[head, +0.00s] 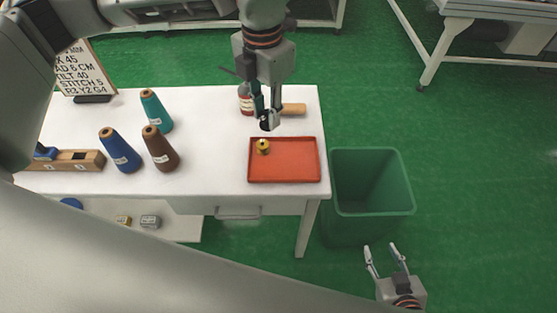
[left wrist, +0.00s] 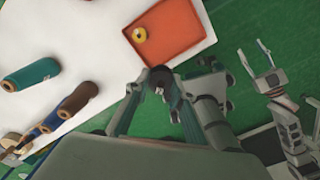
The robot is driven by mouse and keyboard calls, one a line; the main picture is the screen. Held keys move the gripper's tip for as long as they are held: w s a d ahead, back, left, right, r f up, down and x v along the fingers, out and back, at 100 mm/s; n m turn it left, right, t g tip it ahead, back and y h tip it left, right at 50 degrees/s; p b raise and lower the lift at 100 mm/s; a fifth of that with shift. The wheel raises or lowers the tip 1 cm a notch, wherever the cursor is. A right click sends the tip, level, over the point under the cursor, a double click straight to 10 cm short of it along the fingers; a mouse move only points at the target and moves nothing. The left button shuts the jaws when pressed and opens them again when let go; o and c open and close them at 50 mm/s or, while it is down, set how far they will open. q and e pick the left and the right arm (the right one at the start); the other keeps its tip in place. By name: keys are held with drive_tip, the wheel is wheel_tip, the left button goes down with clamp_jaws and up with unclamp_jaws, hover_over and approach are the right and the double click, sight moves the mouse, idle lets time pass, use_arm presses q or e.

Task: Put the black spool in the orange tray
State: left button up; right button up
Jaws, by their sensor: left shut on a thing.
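The orange tray (head: 300,168) lies on the white table near its right end, with a yellow-gold spool (head: 263,146) inside it. My left gripper (head: 268,122) is shut on the black spool (head: 266,126), just behind the tray's back edge in the head view. In the left wrist view the black spool (left wrist: 160,76) sits between the fingertips, beside the edge of the orange tray (left wrist: 180,45). Its exact height above the table is hard to tell. My right gripper (head: 384,256) is open and empty, over the floor in front of the green bin.
Teal (head: 155,110), blue (head: 120,150) and brown (head: 160,148) thread cones stand on the left half of the table. A bottle (head: 245,99) and a wooden piece (head: 293,109) are behind the tray. A green bin (head: 372,182) stands right of the table.

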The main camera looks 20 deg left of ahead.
use_arm(q)
wheel_tip(320, 180, down, 19)
drive_tip(key=shift+p, duration=0.5)
drive_tip(key=shift+f, duration=0.15)
drive_tip(key=o, duration=0.7)
drive_tip(key=shift+c, duration=0.2)
drive_tip(key=shift+r, duration=0.4)
wheel_tip(320, 180, up, 12)
drive_tip(key=shift+f, duration=0.2)
